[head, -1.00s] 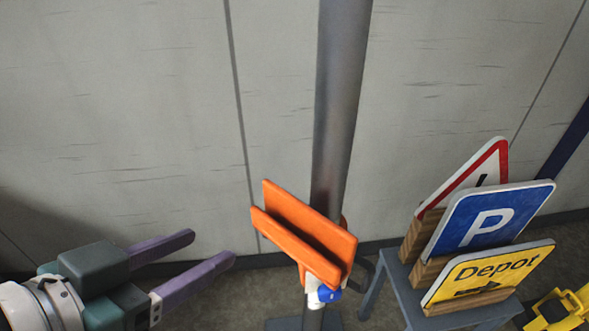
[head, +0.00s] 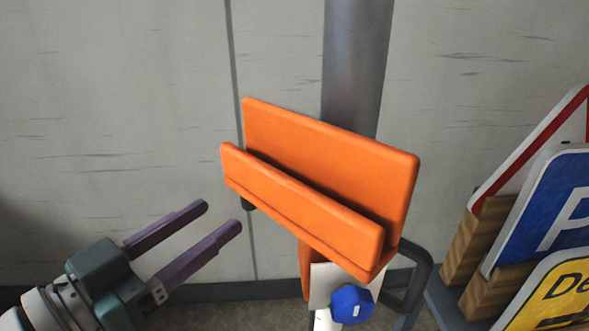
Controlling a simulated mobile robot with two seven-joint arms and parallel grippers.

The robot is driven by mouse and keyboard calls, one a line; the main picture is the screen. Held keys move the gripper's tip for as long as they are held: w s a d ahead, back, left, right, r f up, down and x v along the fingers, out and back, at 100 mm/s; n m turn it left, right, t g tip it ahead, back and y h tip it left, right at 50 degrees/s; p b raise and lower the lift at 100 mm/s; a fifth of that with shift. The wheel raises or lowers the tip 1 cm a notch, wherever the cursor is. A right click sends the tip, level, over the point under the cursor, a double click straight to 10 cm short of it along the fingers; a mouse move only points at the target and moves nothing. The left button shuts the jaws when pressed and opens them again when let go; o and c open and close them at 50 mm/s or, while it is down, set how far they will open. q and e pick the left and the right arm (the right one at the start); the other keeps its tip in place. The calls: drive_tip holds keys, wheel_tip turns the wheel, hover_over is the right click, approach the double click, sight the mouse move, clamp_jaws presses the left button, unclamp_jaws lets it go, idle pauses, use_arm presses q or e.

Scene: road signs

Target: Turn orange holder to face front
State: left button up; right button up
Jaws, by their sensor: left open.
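My right gripper is not in view.
At the right, a red-bordered triangular sign (head: 528,150), a blue P sign (head: 550,215) and a yellow sign (head: 552,295) stand in wooden blocks on a grey stand. A dark curved handle (head: 415,280) is right of the knob. A grey wall is behind.

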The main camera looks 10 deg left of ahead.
sight(250, 207)
use_arm(q)
drive_tip(key=b+x, duration=0.1)
drive_tip(key=x, duration=0.6)
drive_tip(key=shift+w+d, duration=0.15)
clamp_jaws()
idle(1.2)
